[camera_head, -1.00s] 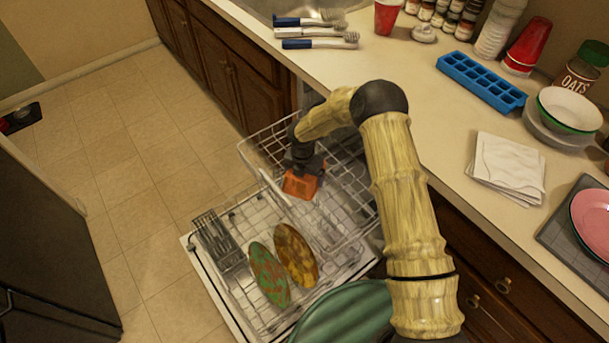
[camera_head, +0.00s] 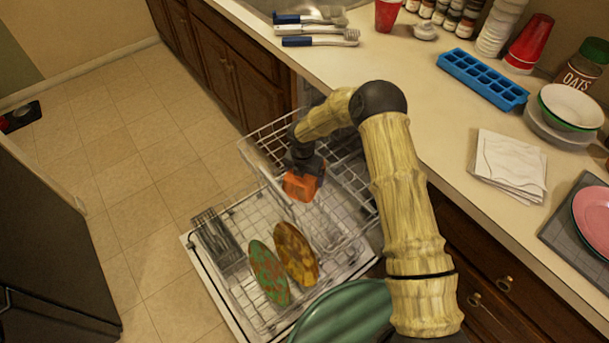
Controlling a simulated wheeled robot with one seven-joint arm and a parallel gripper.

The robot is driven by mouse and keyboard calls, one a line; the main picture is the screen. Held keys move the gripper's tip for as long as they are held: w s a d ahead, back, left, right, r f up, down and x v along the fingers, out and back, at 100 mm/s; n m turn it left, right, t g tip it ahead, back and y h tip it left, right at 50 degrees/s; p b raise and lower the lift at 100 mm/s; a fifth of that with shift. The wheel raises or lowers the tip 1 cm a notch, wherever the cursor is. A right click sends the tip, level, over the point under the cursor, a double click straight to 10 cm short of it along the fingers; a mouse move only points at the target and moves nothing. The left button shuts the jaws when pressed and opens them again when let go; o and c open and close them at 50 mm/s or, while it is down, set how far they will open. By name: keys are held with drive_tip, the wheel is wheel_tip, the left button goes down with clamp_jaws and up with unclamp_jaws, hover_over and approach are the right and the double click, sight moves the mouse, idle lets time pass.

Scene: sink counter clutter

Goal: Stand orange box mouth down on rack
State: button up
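The orange box (camera_head: 300,187) is at my gripper (camera_head: 305,170), over the left part of the upper dishwasher rack (camera_head: 345,205). The dark gripper comes down on the box from above. Its fingertips are too small and dark to tell whether they grip the box. I cannot tell which way the box's mouth faces, or whether it touches the rack wires. The lower rack (camera_head: 228,283) is pulled out below and to the left.
Two patterned plates, one green and red (camera_head: 268,272), one brown (camera_head: 296,254), stand in the lower rack beside a grey cutlery basket (camera_head: 218,240). A green ribbed object (camera_head: 340,315) is at the front. The counter (camera_head: 430,130) holds brushes, a blue ice tray (camera_head: 482,80) and napkins (camera_head: 509,165).

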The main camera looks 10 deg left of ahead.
drive_tip(key=shift+s+f, duration=0.1)
drive_tip(key=shift+f, duration=0.25)
drive_tip(key=o, duration=1.2)
drive_tip(key=shift+o, duration=0.2)
drive_tip(key=shift+r, duration=0.1)
wheel_tip(320, 180, up, 17)
drive_tip(key=shift+s+a+p, duration=0.3)
drive_tip(key=shift+p, duration=0.05)
